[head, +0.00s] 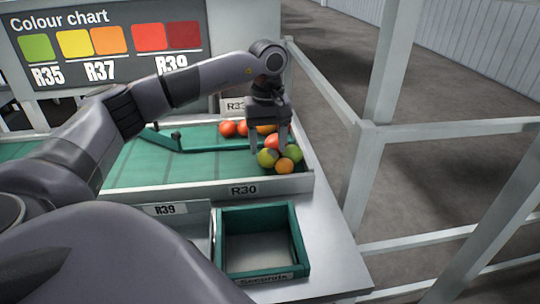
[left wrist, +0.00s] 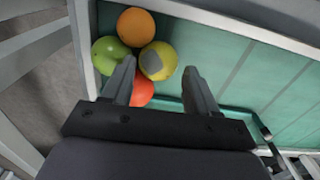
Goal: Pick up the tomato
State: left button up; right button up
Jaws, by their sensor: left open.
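Several tomatoes lie together in the near right corner of the green-lined conveyor lane. In the head view they are a red one (head: 273,141), a yellow-green one (head: 267,158), a green one (head: 292,153) and an orange one (head: 285,167). The left wrist view shows the orange (left wrist: 136,25), green (left wrist: 108,55), yellow with a grey patch (left wrist: 158,61) and red (left wrist: 142,90) ones. My left gripper (head: 269,149) is open and points down over this group. In the wrist view its fingertips (left wrist: 160,66) lie either side of the yellow one; contact is unclear. The red one is partly hidden.
More tomatoes (head: 234,128) lie behind a green divider (head: 220,149). A low wall labelled R30 (head: 210,191) bounds the lane in front. A green-rimmed Seconds crate (head: 303,245) stands nearer. White railings (head: 375,150) rise at right; a colour chart (head: 110,45) stands behind.

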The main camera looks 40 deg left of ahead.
pick_arm(q)
notch_tip(320, 180, down, 4)
jog(key=shift+r, duration=0.1)
jog(key=c, duration=0.4)
jog(key=shift+o, duration=0.2)
jog(key=shift+w+r, duration=0.15)
jog(key=shift+r, duration=0.3)
notch_tip(320, 180, up, 12)
jog(key=r, duration=0.1)
notch_tip(320, 180, up, 6)
jog(key=p, duration=0.3)
send_over(268, 151)
jog(key=shift+w+r, duration=0.15)
